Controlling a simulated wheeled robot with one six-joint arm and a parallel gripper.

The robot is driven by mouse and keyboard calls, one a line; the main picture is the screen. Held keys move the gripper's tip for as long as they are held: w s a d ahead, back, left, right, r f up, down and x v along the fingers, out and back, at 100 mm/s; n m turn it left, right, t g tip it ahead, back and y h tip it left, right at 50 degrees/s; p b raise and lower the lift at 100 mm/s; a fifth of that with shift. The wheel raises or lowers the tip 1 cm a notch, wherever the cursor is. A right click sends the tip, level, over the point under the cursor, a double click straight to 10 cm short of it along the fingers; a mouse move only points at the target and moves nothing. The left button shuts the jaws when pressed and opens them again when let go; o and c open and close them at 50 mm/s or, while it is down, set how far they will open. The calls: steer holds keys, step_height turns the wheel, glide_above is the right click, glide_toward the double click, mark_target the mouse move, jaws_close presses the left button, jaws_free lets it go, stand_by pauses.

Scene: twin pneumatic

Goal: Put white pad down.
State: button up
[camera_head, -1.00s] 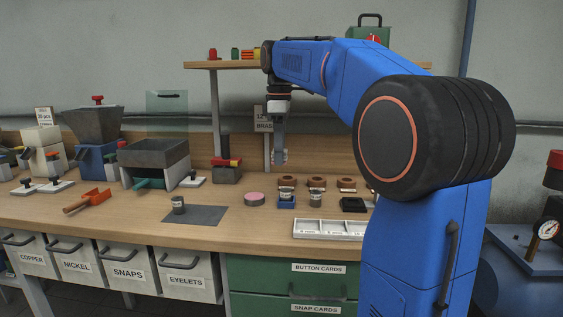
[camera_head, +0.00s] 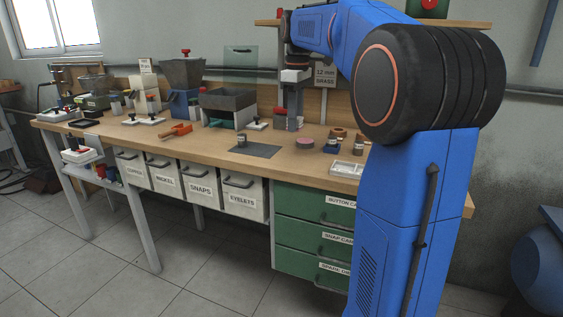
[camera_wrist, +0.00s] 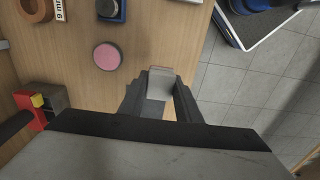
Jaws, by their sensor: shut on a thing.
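My gripper (camera_wrist: 160,98) is shut on a pale grey-white piece, the white pad (camera_wrist: 161,80), which shows between its fingertips in the wrist view. The fingers hide part of it, so its full outline cannot be told. In the head view my gripper (camera_head: 293,101) hangs fingers-down over the back of the bench, and the pad cannot be made out there. In the wrist view a round pink pad (camera_wrist: 107,56) lies on the wooden bench (camera_wrist: 150,30), up and left of the fingers. It also shows in the head view (camera_head: 304,143).
A dark grey mat (camera_head: 262,152) with a small metal cylinder (camera_head: 242,140) on it lies left of the pink pad. A red and yellow device (camera_wrist: 40,108) stands left of my gripper.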

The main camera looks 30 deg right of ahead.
glide_above(294, 159)
step_height(294, 159, down, 4)
steer(key=shift+w+a+f, duration=0.1)
steer(key=shift+f, duration=2.65)
steer(key=shift+f, duration=0.1)
steer(key=o, duration=1.2)
step_height(294, 159, up, 12)
steer(key=shift+r, duration=0.1)
